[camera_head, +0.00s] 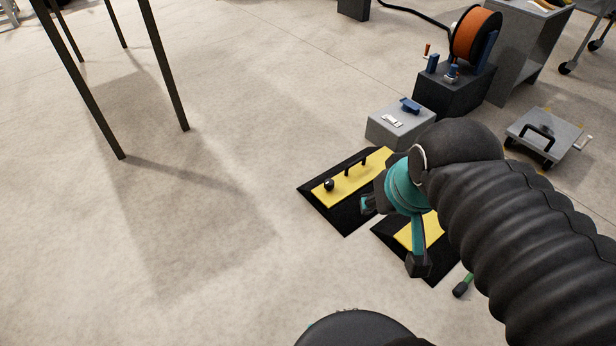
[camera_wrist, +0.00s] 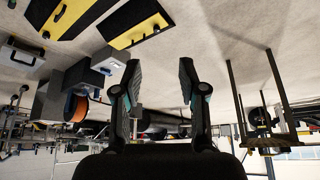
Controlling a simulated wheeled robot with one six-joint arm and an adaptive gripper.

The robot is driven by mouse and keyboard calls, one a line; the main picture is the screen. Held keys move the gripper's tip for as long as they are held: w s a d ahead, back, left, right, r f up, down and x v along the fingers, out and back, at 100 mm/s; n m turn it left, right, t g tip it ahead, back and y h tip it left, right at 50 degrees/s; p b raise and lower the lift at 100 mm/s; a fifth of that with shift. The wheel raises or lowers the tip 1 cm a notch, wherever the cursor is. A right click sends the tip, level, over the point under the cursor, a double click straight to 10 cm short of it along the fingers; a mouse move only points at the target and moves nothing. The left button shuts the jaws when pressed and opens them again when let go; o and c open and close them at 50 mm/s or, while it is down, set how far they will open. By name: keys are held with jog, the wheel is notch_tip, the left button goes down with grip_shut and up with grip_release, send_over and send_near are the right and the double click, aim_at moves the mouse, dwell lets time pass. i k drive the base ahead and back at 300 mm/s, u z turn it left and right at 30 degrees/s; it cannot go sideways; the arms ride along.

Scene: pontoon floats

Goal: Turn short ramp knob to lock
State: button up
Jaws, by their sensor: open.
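Two black ramps with yellow tops lie on the floor in the head view. The left ramp (camera_head: 322,199) carries a round black knob (camera_head: 328,184) near its left end and a black bar handle. The right ramp (camera_head: 434,275) is partly hidden by my gripper (camera_head: 393,234), so I cannot tell which is the short one. The wrist view, upside down, shows the yellow-topped ramps at upper left, one with a small dark knob (camera_wrist: 157,28). My gripper (camera_wrist: 159,67) is open and empty, with its fingers wide apart. It appears above the ramps, touching neither knob.
A grey box (camera_head: 388,130) stands behind the left ramp. Beyond it is a dark box with an orange reel (camera_head: 476,34). A grey plate with a handle (camera_head: 545,137) lies to the right. Dark table legs (camera_head: 168,75) stand at upper left. The floor left of the ramps is clear.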

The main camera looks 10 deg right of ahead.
aim_at(329, 183)
jog(key=u, duration=0.1)
jog(key=i, duration=0.85)
jog(key=z, duration=0.25)
